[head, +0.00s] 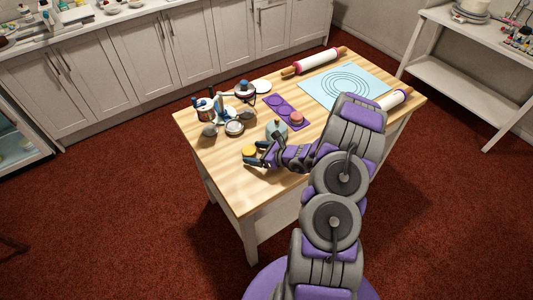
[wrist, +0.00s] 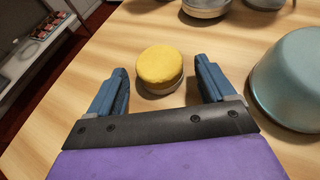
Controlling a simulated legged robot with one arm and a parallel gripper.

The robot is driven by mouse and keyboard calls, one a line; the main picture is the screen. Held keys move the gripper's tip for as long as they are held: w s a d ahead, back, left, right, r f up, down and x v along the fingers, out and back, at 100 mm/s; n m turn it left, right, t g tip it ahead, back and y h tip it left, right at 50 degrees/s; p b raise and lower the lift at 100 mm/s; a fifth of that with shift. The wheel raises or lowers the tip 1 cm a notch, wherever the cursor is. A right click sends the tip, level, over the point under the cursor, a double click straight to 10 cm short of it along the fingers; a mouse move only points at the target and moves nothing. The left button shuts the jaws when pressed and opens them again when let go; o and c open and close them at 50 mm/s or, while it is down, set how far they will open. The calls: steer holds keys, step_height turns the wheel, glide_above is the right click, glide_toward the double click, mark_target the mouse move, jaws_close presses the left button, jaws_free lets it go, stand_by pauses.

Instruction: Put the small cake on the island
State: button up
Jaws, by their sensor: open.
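A small round cake with a yellow top (head: 249,151) rests on the wooden island (head: 235,185) near its left front part. In the wrist view the small cake (wrist: 159,66) stands upright just beyond and between my fingertips, not gripped. My gripper (head: 262,155) is low over the island, beside the cake. In the wrist view my gripper (wrist: 163,82) is open, with a blue finger on either side and a gap between them. The cake's lower side shows as a paler tan band.
A teal bowl (wrist: 295,85) stands close to the right finger. Grey tins (head: 234,127), a purple mould (head: 287,110) with a pink cake (head: 296,117), a blue mat (head: 345,88) and rolling pins (head: 314,61) lie farther back. The front left of the island is clear.

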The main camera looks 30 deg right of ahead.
steer(key=p+v, duration=0.3)
steer(key=v, duration=0.8)
steer(key=shift+r, duration=0.1)
steer(key=shift+a+r, duration=0.25)
steer(key=shift+r, duration=0.05)
steer(key=s+a+r+n+g+y, duration=0.1)
steer(key=a+r+n+g+y, duration=0.15)
steer(key=a+r+n, duration=0.55)
steer(key=s+a+r+n+g+y, duration=0.15)
steer(key=a+r+n+g, duration=0.35)
steer(key=a, duration=0.6)
steer(key=s+a+r+n+g, duration=0.4)
steer(key=s+a+r+n, duration=0.3)
steer(key=s+a, duration=0.1)
steer(key=s+d+r+n+g+h, duration=0.1)
steer(key=s+d+r+n+h, duration=0.1)
steer(key=s+n+h, duration=0.3)
steer(key=s+d+r+n+g+h, duration=0.1)
steer(key=s+n+h, duration=0.4)
steer(key=s, duration=0.9)
step_height(320, 180, up, 2)
steer(key=shift+s+d+r+h, duration=0.2)
steer(key=shift+s+d+h, duration=0.05)
steer(key=shift+d+h, duration=0.2)
